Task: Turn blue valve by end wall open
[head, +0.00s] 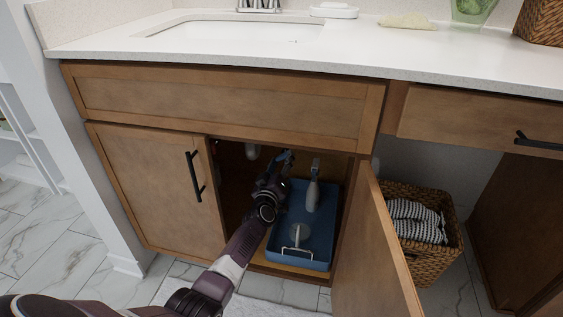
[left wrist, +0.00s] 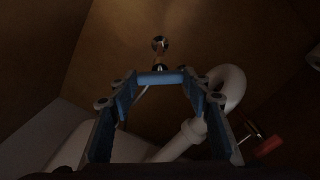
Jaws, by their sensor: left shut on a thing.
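My left gripper (head: 285,158) reaches into the open cabinet under the sink, near its back. In the left wrist view, my left gripper (left wrist: 160,79) has its blue-padded fingers on both sides of the blue valve handle (left wrist: 160,77), shut on it. The handle lies crosswise in that view, with a round chrome fitting (left wrist: 160,44) just beyond it on the wooden wall. In the head view the valve is hidden in shade behind the gripper. My right gripper is in neither view.
A white drain pipe (left wrist: 190,134) curves close by my left gripper, and a red valve handle (left wrist: 268,145) is at lower right. A blue caddy (head: 285,262) with a spray bottle (head: 313,190) stands beside my forearm. The cabinet door (head: 378,250) is open; a wicker basket (head: 428,262) stands right.

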